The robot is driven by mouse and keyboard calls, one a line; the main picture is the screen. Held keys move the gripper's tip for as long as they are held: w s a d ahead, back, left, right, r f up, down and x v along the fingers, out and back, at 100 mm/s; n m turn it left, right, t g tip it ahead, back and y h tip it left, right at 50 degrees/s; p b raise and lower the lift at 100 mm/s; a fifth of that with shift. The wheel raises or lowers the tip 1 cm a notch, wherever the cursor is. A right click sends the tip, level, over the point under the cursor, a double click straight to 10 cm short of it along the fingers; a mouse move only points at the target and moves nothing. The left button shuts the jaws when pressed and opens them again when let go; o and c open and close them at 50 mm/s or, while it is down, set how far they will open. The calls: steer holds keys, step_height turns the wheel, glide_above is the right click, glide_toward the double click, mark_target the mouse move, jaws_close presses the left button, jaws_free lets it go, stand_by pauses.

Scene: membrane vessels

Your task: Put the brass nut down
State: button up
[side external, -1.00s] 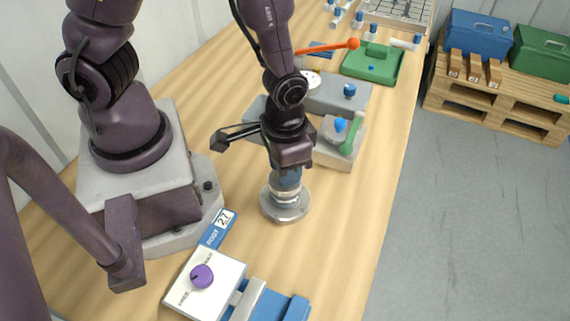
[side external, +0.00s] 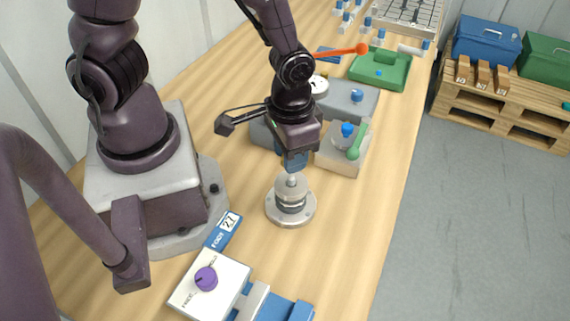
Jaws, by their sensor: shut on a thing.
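My gripper (side external: 292,165) points down with its blue fingers just above and slightly behind the top of a small metal vessel. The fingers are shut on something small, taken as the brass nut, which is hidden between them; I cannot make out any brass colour. The metal vessel (side external: 291,199) stands upright on a round flanged base with bolt holes. It has a grey dome with a narrow tip and a dark band around its middle. The tip is close under the fingers; whether they touch cannot be told.
A white box with a purple knob (side external: 206,278) stands in front. Bare wood (side external: 350,215) lies right of the vessel.

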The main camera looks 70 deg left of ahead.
mark_target(279, 171)
steer(key=a+f+n, duration=0.3)
steer(key=a+n, duration=0.4)
steer(key=a, duration=0.1)
steer(key=shift+n, duration=0.6)
steer(key=shift+w+f, duration=0.2)
steer(key=shift+f, duration=1.85)
steer(key=shift+w+f, duration=0.2)
steer(key=shift+f, duration=1.85)
steer(key=shift+f, duration=0.15)
steer(key=o, duration=1)
